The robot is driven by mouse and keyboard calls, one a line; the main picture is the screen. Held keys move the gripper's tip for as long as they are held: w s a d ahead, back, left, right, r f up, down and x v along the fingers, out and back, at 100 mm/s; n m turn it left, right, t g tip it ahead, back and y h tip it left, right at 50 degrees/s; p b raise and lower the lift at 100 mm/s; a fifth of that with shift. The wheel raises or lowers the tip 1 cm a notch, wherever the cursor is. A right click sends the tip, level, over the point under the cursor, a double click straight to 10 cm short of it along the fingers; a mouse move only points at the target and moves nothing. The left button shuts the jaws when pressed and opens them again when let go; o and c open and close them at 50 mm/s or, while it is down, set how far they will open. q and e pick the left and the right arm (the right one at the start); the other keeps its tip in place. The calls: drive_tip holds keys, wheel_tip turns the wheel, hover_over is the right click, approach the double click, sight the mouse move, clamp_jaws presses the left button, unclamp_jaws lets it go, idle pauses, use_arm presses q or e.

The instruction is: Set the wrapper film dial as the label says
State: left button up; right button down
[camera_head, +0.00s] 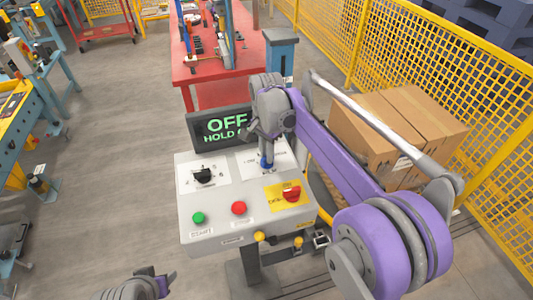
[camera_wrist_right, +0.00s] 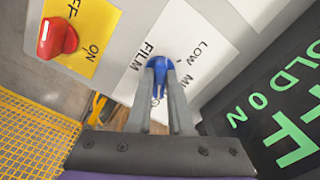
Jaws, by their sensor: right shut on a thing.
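The blue film dial (camera_head: 266,163) sits on a white plate at the back right of the grey control panel (camera_head: 222,212). My right gripper (camera_head: 266,153) comes down over it. In the right wrist view the two fingers are shut on the blue dial (camera_wrist_right: 160,66), and the plate reads FILM, LOW and a partly hidden word starting with M. The fingers hide part of the dial and its scale. My left gripper (camera_head: 163,284) is at the bottom left, away from the panel, and its fingers are not clear.
The panel also has a black knob (camera_head: 203,176), a green button (camera_head: 198,218), a red button (camera_head: 238,208) and a red switch (camera_head: 291,194) on a yellow plate. A dark display (camera_head: 221,128) behind reads OFF and HOLD. Cardboard boxes (camera_head: 405,125) and a yellow fence (camera_head: 420,50) stand right.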

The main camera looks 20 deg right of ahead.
idle(0.4)
drive_tip(key=c, duration=0.8)
unclamp_jaws()
wheel_tip(320, 180, up, 11)
drive_tip(key=shift+f+p, duration=0.1)
drive_tip(key=shift+p, duration=0.3)
drive_tip(key=s+d+f+n+t, duration=0.1)
drive_tip(key=s+f+n, duration=0.3)
drive_tip(key=s, duration=0.4)
drive_tip(key=s+d+f+n+t, duration=0.1)
drive_tip(key=s+f+n+t, duration=0.2)
drive_tip(key=s+f, duration=0.3)
drive_tip(key=s+d+f+n+t, duration=0.1)
drive_tip(key=s+f+n, duration=0.3)
drive_tip(key=s, duration=0.7)
wheel_tip(320, 180, down, 2)
drive_tip(key=shift+s+d+f+n+t, duration=0.1)
drive_tip(key=shift+n+t, duration=0.2)
drive_tip(key=shift+t, duration=0.1)
